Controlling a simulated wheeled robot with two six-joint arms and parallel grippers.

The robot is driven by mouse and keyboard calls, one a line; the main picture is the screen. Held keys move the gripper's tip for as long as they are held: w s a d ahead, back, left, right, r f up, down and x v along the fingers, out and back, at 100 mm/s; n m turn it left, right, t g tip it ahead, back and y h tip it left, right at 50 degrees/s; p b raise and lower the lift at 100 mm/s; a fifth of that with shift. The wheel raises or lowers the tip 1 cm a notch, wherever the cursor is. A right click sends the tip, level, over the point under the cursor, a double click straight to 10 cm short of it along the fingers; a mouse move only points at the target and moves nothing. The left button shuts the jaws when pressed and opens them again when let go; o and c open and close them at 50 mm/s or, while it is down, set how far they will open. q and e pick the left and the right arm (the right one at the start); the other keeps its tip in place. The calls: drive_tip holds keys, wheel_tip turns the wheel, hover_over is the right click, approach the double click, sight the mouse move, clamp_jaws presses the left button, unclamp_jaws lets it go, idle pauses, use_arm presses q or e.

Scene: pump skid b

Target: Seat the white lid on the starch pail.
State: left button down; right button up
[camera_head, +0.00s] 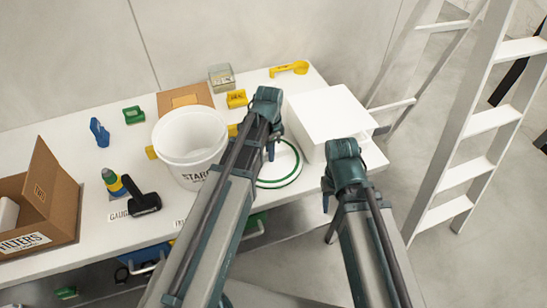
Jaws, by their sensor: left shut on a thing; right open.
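The starch pail (190,140) is a white, open-topped bucket upright on the bench, left of my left gripper. Its label is partly hidden by my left arm. The white lid (286,167) is round with a green ring around its edge. It lies to the right of the pail, apart from it, partly hidden by my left arm. My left gripper (270,153) points down over the lid and is shut on it; the exact grip point is hard to see. My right gripper (326,198) is open and empty by the bench's front right edge.
A white box (330,115) stands just right of the lid. Behind the pail are a cardboard piece (185,97), a yellow block (236,99) and a grey-green box (221,77). A ladder (480,120) stands right.

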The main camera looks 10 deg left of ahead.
use_arm(q)
drive_tip(key=shift+r+p, duration=0.85)
idle(0.4)
drive_tip(key=shift+r+p, duration=1.7)
drive_tip(key=shift+r, duration=0.1)
